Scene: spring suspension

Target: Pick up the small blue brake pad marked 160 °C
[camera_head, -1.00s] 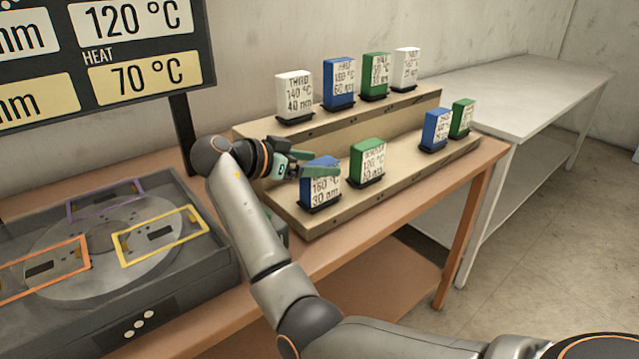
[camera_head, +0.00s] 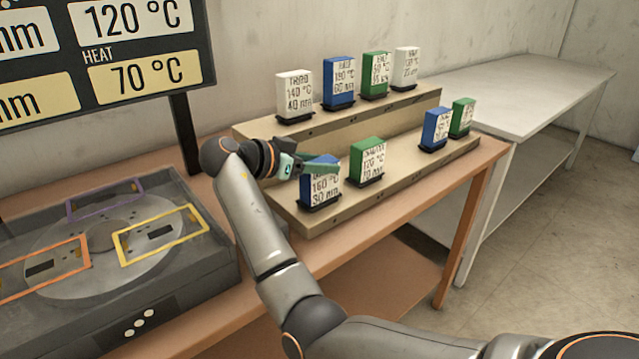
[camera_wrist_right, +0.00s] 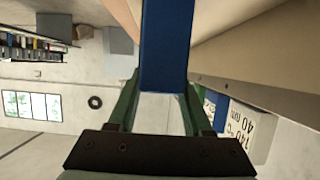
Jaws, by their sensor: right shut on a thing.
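The small blue brake pad marked 160 °C (camera_head: 321,186) stands upright at the left end of the lower step of the wooden rack. Its label reads 160 °C and 30 mm. My right gripper (camera_head: 322,166) reaches it from the left and is shut on its upper part. In the right wrist view the blue pad (camera_wrist_right: 165,50) lies between the two green fingers (camera_wrist_right: 160,105). The pad still appears to be at its black holder. My left gripper is not in view.
A green pad (camera_head: 367,162) stands just right on the same step, with a blue pad (camera_head: 435,130) and another green one (camera_head: 462,118) farther along. Several pads stand on the upper step. A grey machine (camera_head: 110,250) with coloured frames is at left.

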